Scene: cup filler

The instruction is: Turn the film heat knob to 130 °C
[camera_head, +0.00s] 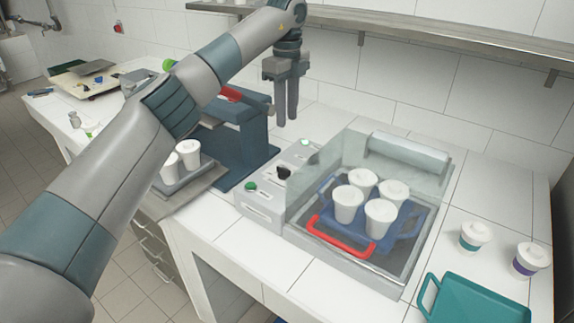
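The control panel (262,206) is a pale box on the left side of the sealing machine. A dark knob (284,173) sits on its sloped top, with a green button (250,186) nearer the front; markings and the knob's setting are too small to read. My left gripper (286,122) hangs with its fingers pointing down, above and behind the dark knob in the picture and apart from it. Its fingers look close together, but I cannot tell whether they are open or shut. Nothing shows between them. My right gripper is out of view.
Beside the panel, a clear guard (330,166) and a roller (409,153) stand over a blue tray with several white cups and a red handle (340,238). A dark blue machine (240,150) stands left. Two banded cups and a teal tray (470,302) are at right.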

